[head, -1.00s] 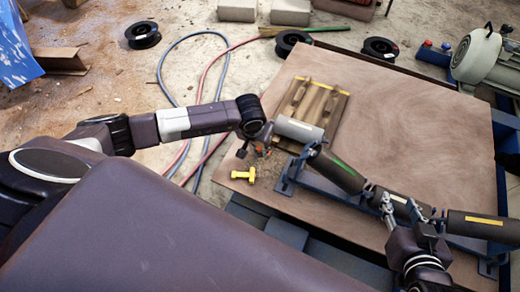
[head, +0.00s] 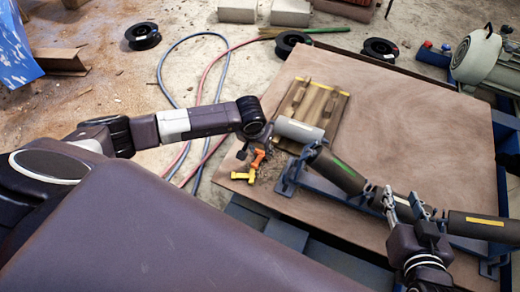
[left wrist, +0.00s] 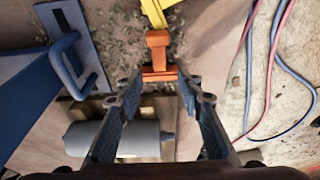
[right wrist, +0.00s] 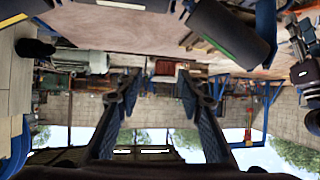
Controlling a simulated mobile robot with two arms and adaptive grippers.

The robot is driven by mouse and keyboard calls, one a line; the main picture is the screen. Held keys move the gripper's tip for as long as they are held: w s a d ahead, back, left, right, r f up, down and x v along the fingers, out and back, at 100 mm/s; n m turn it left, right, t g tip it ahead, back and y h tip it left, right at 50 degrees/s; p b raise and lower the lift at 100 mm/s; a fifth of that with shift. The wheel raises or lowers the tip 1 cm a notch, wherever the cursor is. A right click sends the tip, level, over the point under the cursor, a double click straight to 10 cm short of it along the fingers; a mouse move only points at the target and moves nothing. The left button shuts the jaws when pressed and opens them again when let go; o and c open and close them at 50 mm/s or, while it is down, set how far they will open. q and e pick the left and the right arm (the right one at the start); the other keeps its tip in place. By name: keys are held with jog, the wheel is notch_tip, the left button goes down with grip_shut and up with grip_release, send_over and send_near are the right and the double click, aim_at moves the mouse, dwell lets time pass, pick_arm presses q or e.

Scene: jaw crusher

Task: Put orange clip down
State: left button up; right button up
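The orange clip (head: 257,158) lies next to the yellow clip (head: 243,175) near the left corner of the brown board. In the left wrist view the orange clip (left wrist: 158,55) sits just beyond my left fingertips, with its near bar between them and a small gap on each side. The yellow clip (left wrist: 154,12) is right behind it. My left gripper (head: 256,147) is open above the orange clip and partly hides it in the head view. My right gripper (head: 405,206) is open and empty beside the dark rollers, also in the right wrist view (right wrist: 157,82).
A grey roller (head: 299,130) and a blue bracket (head: 287,176) are close to my left gripper. A wooden pallet (head: 318,107) lies behind it. A dark roller with a green stripe (head: 338,170) extends toward my right gripper. The board's (head: 430,120) upper right is clear.

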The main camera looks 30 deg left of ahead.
aim_at(258, 159)
pick_arm(q)
jog(key=shift+r, duration=0.1)
